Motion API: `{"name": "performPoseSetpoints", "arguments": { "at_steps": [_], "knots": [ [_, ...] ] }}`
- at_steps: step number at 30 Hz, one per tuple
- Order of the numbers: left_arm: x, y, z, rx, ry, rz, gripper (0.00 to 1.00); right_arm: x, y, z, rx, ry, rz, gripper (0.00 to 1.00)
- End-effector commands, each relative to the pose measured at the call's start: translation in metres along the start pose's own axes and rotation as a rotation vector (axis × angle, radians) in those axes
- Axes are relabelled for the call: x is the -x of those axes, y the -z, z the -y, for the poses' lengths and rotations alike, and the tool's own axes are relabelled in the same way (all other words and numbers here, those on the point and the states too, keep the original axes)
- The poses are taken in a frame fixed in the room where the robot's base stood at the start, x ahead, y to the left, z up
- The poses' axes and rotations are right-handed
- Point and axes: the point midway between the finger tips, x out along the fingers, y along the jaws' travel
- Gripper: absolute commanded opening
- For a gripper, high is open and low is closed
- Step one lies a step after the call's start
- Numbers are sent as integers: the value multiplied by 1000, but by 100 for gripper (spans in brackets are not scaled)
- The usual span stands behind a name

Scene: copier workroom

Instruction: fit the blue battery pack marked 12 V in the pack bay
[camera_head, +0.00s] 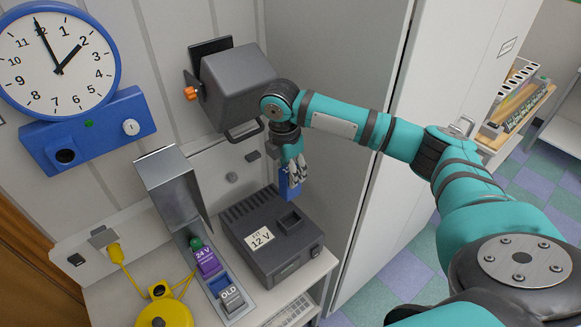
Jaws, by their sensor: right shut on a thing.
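My right gripper (297,172) is shut on a blue battery pack (286,186) and points downward with it. The fingers cover part of the pack, and I cannot read any marking on it. The pack is above the pack bay (290,220), a square recess in the top of a dark grey unit (262,259) with a white "FIT 12 V" label (260,238). From this angle I cannot tell whether the pack's lower end touches the unit. My left gripper is not in view.
Left of the unit, an open metal holder (239,312) has a purple 24 V pack (207,261) and a grey pack marked OLD (231,298). A yellow device (165,314) with a cable stands at the front left. A grey box (236,84) on the wall overhangs the area.

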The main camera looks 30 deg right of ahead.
Motion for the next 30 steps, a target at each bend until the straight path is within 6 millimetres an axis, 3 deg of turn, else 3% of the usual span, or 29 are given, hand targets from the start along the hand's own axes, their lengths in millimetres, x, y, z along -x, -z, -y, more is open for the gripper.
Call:
{"name": "performPoseSetpoints", "arguments": {
  "at_steps": [11,30],
  "knots": [
    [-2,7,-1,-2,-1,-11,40,-8,0,0,-1,-2,1,0],
    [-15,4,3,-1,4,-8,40,-70,8,0,-3,-1,1,0]
  ]
}}
